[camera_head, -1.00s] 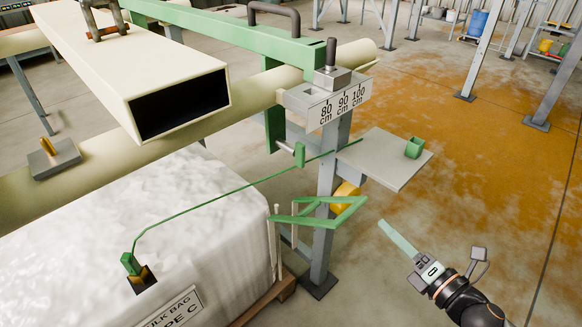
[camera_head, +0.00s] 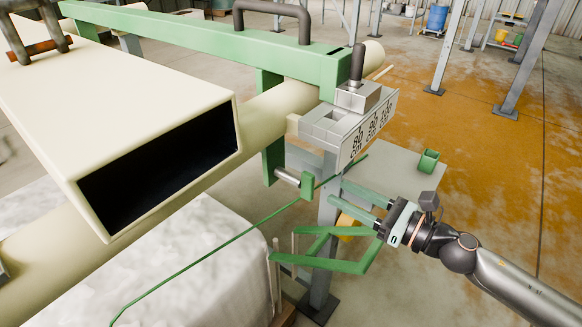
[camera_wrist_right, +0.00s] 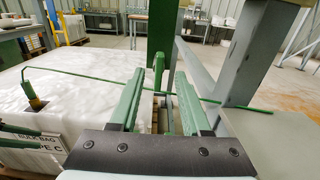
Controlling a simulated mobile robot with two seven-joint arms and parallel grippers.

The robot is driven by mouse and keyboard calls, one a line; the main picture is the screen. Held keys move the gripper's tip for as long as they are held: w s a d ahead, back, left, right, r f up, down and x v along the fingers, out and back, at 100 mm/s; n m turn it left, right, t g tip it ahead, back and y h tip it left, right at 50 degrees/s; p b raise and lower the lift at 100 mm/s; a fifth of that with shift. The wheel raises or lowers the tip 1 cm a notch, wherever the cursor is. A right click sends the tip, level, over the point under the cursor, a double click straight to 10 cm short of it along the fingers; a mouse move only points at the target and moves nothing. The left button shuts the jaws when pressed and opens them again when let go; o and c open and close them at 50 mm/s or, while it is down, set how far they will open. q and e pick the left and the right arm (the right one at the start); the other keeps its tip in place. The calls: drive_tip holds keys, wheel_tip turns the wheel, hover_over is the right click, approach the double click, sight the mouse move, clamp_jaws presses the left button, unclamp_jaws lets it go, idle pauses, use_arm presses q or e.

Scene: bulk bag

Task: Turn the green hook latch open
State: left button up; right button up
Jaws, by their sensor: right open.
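The green latch piece (camera_head: 307,186) is a short upright part at the end of a metal pin, left of the grey post. I take it for the hook latch; its hook shape is not clear. My right gripper (camera_head: 338,193) is open, its two fingers pointing left toward the latch piece, with a small gap seeming to remain. In the right wrist view a green upright (camera_wrist_right: 158,72) shows between the fingers (camera_wrist_right: 160,92); I cannot tell whether it is the latch piece. A thin green rod (camera_head: 215,246) passes close by.
The grey post (camera_head: 326,225) carries a cm-marked block (camera_head: 352,122). A small plate (camera_head: 400,160) with a green cup (camera_head: 428,160) stands behind my gripper. A green angled frame (camera_head: 335,264) lies below it. A cream beam (camera_head: 100,95) and the white bulk bag (camera_head: 180,270) fill the left.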

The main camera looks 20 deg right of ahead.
sight(302, 174)
drive_tip(key=p+x, duration=0.3)
drive_tip(key=x, duration=0.7)
drive_tip(key=shift+w+a+r, duration=0.1)
drive_tip(key=shift+r, duration=0.05)
drive_tip(key=shift+x, duration=0.8)
use_arm(q)
drive_tip(key=shift+s+a+r, duration=0.5)
drive_tip(key=shift+a+r, duration=0.3)
use_arm(e)
clamp_jaws()
use_arm(q)
drive_tip(key=shift+r, duration=0.1)
